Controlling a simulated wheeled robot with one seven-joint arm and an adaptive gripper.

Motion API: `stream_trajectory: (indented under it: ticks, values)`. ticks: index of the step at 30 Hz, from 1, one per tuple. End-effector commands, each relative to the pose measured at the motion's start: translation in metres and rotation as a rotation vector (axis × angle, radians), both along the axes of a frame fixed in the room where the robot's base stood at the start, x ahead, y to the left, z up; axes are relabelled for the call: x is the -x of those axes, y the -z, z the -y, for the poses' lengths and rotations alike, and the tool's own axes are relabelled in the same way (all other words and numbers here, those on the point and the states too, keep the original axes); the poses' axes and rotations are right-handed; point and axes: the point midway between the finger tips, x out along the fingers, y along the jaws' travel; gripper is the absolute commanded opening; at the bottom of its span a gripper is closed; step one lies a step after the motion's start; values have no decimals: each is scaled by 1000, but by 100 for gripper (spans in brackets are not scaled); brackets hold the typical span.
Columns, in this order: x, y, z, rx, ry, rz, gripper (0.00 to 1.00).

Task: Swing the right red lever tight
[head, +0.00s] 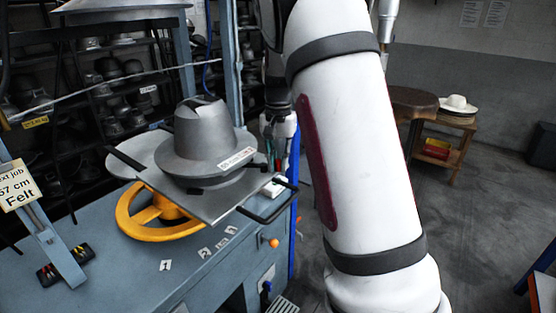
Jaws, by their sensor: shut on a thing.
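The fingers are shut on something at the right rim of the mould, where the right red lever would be. The lever itself is hardly visible and its angle cannot be told. The mould stands on a flat metal plate (190,185) with black handles, above a yellow handwheel (135,222).
Shelves of hat blocks (110,85) stand behind. My white arm covers the middle of the view. A wooden table with a white hat (457,103) is at the right, with open floor before it.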

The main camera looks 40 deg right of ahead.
Motion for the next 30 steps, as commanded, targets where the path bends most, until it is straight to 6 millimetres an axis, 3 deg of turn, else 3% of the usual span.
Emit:
stream_trajectory:
  ticks: [9,24,25,26,30]
  values:
    - [3,-1,-3,0,106,3,0]
    - [3,-1,-3,0,122,2,0]
    - [3,-1,-3,0,122,2,21]
    - [3,-1,-3,0,122,1,25]
    - [3,-1,-3,0,122,1,25]
